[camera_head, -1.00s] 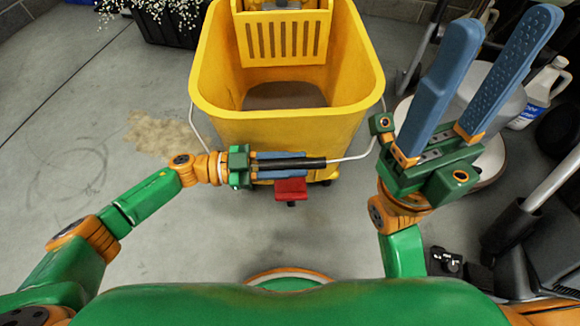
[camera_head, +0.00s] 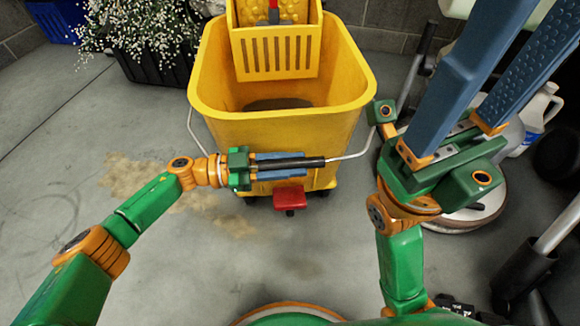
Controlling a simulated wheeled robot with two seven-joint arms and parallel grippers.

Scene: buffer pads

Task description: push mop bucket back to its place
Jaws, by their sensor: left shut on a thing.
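The yellow mop bucket (camera_head: 275,128) stands upright on the floor in front of me, with a slotted wringer (camera_head: 277,52) at its back and a red pedal (camera_head: 289,197) low on its near side. Its wire handle has a black grip (camera_head: 300,163) that hangs across the near side. My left gripper (camera_head: 283,164) is shut on this handle grip. My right gripper (camera_head: 475,80) is raised at the right, its two blue fingers spread apart with nothing between them. It is clear of the bucket.
A dark planter (camera_head: 152,66) with white flowers stands at the back left, near a block wall (camera_head: 390,40). A round floor machine (camera_head: 485,205) and a white bottle (camera_head: 540,110) are at the right. A brown stain (camera_head: 130,177) marks the floor. The left floor is open.

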